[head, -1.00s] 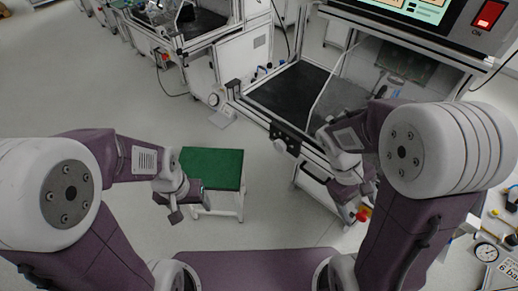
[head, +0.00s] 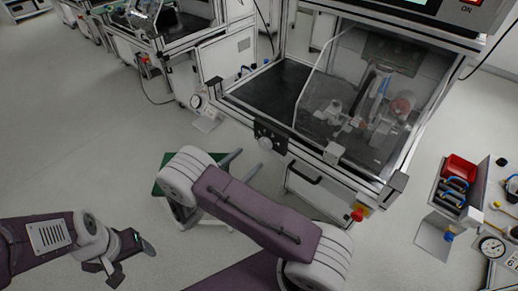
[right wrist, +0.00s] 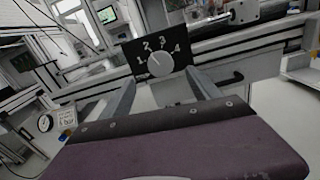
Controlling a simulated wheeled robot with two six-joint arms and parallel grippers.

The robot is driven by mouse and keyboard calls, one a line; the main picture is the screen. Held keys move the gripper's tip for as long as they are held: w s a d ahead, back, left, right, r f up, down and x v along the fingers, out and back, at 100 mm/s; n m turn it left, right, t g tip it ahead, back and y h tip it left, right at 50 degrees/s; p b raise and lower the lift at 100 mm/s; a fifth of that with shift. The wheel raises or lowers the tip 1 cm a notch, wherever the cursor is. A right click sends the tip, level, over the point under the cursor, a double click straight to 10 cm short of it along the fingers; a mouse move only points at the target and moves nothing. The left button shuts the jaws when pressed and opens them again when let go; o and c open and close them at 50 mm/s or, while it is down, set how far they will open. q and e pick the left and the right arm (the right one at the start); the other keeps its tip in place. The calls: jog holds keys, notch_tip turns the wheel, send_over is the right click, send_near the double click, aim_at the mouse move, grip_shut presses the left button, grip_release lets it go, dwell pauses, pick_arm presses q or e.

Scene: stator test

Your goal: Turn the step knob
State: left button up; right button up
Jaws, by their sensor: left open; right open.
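The step knob (head: 265,144) is a round light-grey dial on a small black panel (head: 281,136) at the front edge of the machine. In the right wrist view the knob (right wrist: 160,64) faces me, with the numbers 1 to 4 around it on the black panel (right wrist: 185,50). My right gripper (head: 240,164) is open in front of the knob. In the right wrist view its fingers (right wrist: 160,80) stand left and right below the knob, apart from it. My left gripper (head: 128,262) is open and empty at the lower left, far from the knob.
The machine has a clear cover (head: 345,85) and a black bed (head: 270,88). A green-topped stand (head: 163,188) is partly hidden behind my right arm. A red bin (head: 460,168) and a gauge (head: 492,246) are at the right. The floor at left is free.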

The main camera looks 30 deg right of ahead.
aim_at(263, 146)
jog(key=x, duration=0.8)
jog(key=shift+d, duration=0.1)
jog(key=c, duration=1.4)
jog(key=shift+m, duration=0.3)
jog(key=m+b, duration=0.1)
jog(key=m, duration=0.2)
jog(key=shift+f+m+b, duration=0.1)
jog(key=shift+m+b, duration=0.2)
jog(key=m+b, duration=0.2)
jog(key=m, duration=0.2)
jog(key=shift+m, duration=0.3)
jog(key=shift+b, duration=0.3)
